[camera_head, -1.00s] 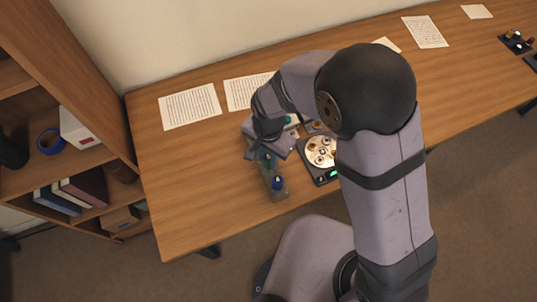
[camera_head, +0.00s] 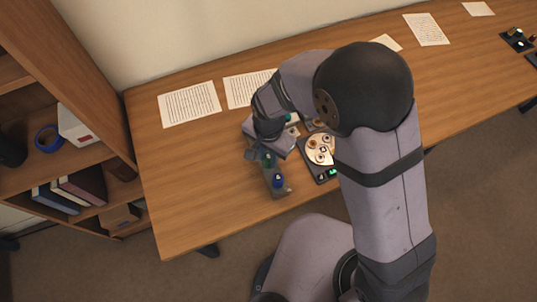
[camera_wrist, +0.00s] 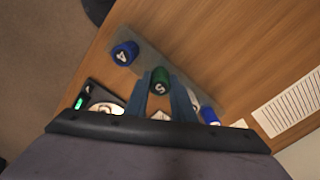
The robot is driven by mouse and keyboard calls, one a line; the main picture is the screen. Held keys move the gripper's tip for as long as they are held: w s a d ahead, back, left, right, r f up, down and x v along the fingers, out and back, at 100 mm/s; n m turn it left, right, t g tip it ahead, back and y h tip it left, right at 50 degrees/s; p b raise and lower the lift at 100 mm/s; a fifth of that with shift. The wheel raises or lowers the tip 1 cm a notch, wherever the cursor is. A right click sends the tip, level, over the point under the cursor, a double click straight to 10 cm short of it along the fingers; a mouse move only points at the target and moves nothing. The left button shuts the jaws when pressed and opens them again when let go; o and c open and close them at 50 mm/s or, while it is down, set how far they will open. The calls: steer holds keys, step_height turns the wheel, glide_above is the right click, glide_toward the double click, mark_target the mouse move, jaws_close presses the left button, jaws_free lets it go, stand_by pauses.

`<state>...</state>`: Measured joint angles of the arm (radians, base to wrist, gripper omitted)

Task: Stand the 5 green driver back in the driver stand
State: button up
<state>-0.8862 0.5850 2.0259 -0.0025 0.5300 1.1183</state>
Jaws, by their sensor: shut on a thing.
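The green driver, marked 5 on its cap (camera_wrist: 160,82), is between the two fingers of my gripper (camera_wrist: 161,98) in the wrist view. My gripper is shut on it. In the head view the green cap (camera_head: 268,161) shows just below my gripper (camera_head: 261,155). The grey driver stand (camera_wrist: 148,52) lies under and around it; its near end shows in the head view (camera_head: 284,193). I cannot tell how deep the green driver sits in the stand, as its shaft is hidden.
A blue driver marked 4 (camera_wrist: 124,53) stands at one end of the stand. Another blue cap (camera_wrist: 209,115) shows on the other side of my fingers. A dark tray with a round lens part (camera_head: 320,149) is close to the right. The desk left of the stand is clear.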

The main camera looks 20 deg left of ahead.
steer(key=shift+f, duration=0.4)
stand_by(0.5)
steer(key=o, duration=1.5)
steer(key=shift+o, duration=0.2)
steer(key=shift+r, duration=0.15)
steer(key=shift+r+p, duration=2.85)
steer(key=shift+r, duration=0.55)
